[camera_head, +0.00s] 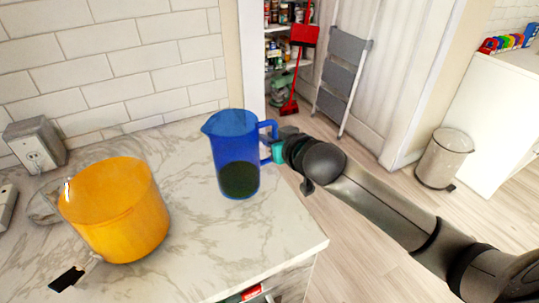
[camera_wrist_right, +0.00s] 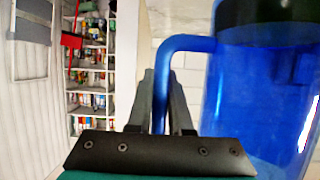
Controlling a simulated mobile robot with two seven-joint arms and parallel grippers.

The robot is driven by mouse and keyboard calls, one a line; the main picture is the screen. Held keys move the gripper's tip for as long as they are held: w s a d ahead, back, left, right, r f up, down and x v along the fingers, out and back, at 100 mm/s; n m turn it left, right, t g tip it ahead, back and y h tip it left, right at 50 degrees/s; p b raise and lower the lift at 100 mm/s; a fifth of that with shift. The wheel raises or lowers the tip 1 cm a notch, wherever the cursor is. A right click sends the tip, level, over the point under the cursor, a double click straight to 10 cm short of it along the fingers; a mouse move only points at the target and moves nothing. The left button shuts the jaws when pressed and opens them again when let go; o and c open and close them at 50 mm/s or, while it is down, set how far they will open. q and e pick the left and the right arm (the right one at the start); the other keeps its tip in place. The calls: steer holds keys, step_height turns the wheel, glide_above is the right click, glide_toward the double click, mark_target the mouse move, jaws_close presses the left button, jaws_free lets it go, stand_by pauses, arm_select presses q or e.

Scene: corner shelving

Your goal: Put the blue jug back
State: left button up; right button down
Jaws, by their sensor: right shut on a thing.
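The blue jug (camera_head: 236,150) is upright at the right part of the marble counter, with dark contents in its lower part. I cannot tell whether its base touches the counter. Its handle faces right, towards my right gripper (camera_head: 274,142). In the right wrist view the jug (camera_wrist_right: 262,95) fills the right side, and my right gripper (camera_wrist_right: 160,105) is shut on its handle (camera_wrist_right: 185,43). The fingertips are partly hidden behind the handle in the head view. My left gripper is not in view.
A large orange pot (camera_head: 120,215) stands left on the marble counter (camera_head: 215,250), near a grey outlet box (camera_head: 36,144). The counter ends just right of the jug. Beyond are a doorway with shelves, a grey stepladder (camera_head: 342,75), a red broom (camera_head: 303,38) and a bin (camera_head: 444,158).

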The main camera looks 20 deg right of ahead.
steer(key=shift+f+b, duration=0.55)
steer(key=shift+f, duration=1.45)
steer(key=shift+f, duration=0.2)
steer(key=c, duration=0.8)
jaws_free()
steer(key=shift+c, duration=0.2)
steer(key=shift+r, duration=0.15)
steer(key=p+v, duration=0.2)
steer(key=v, duration=1)
